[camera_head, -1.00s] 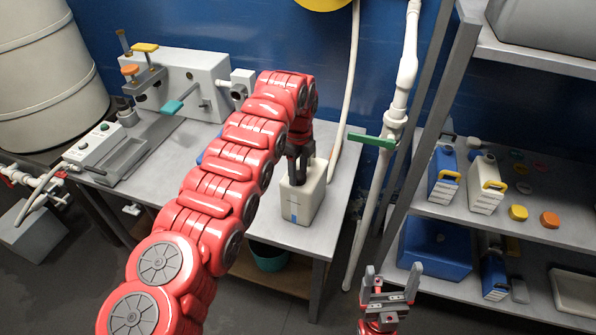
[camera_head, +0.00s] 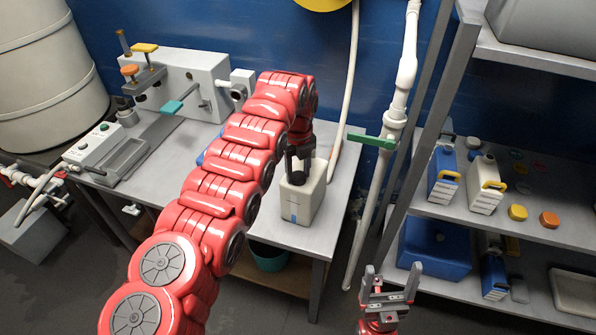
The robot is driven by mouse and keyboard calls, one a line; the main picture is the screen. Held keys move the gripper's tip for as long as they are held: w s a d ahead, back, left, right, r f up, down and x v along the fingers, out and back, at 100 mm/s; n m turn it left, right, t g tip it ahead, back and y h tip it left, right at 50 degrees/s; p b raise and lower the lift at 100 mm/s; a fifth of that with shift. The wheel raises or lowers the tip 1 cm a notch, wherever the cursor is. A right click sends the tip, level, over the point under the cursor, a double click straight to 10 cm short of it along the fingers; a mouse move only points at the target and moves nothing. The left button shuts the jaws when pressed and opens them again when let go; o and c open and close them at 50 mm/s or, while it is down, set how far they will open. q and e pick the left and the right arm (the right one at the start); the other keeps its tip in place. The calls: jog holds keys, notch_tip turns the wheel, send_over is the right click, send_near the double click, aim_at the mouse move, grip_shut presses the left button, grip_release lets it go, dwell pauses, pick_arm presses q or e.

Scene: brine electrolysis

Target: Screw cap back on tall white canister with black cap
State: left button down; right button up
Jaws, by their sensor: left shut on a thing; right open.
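The tall white canister (camera_head: 303,204) with a blue mark on its front stands upright on the grey table, near its right front corner. My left gripper (camera_head: 298,178) points down over the canister's top, with its dark fingers at the opening. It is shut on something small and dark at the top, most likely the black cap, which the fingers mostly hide. I cannot tell whether the cap is seated on the neck. My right gripper (camera_head: 389,281) is open and empty, low in front of the shelf, away from the canister.
A grey bench device (camera_head: 188,82) stands at the table's back left. A white pipe with a green valve handle (camera_head: 371,140) rises right of the table. The right shelf (camera_head: 533,228) holds blue and white jugs and loose caps. Bare table (camera_head: 335,190) lies right of the canister.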

pick_arm(q)
jog(key=m, duration=0.5)
jog(key=shift+d, duration=0.1)
jog(key=shift+c, duration=1.3)
grip_release()
jog(key=shift+r+p, duration=1.3)
jog(key=shift+r, duration=1)
jog(key=shift+f, duration=0.1)
